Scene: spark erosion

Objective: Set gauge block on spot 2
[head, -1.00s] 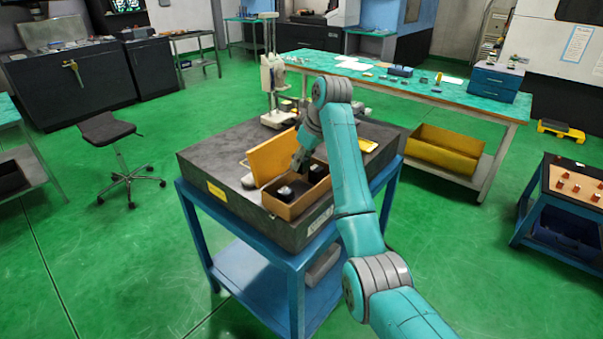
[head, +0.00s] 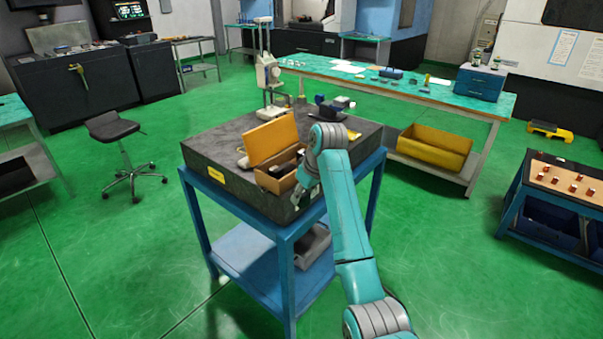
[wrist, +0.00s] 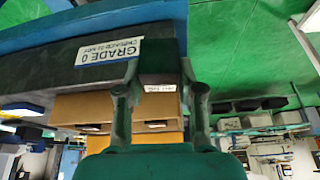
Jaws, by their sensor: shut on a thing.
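My gripper (head: 302,192) is beside the front right side of the open wooden box (head: 272,185), partly hidden by my own arm in the head view. In the wrist view the picture is upside down, and my gripper (wrist: 160,82) is shut on a dark grey gauge block (wrist: 160,70) with a small white label. The block is between the two fingers, in front of the granite plate's edge with its "GRADE 0" label. The box (wrist: 80,108) also shows there, behind the fingers. I cannot make out spot 2.
The box stands with its lid up on the granite plate (head: 225,150), on a blue stand. A height gauge stand (head: 268,80) is at the plate's back. A long bench (head: 420,90) is behind, and a board with several red-and-white pieces (head: 570,182) is at right.

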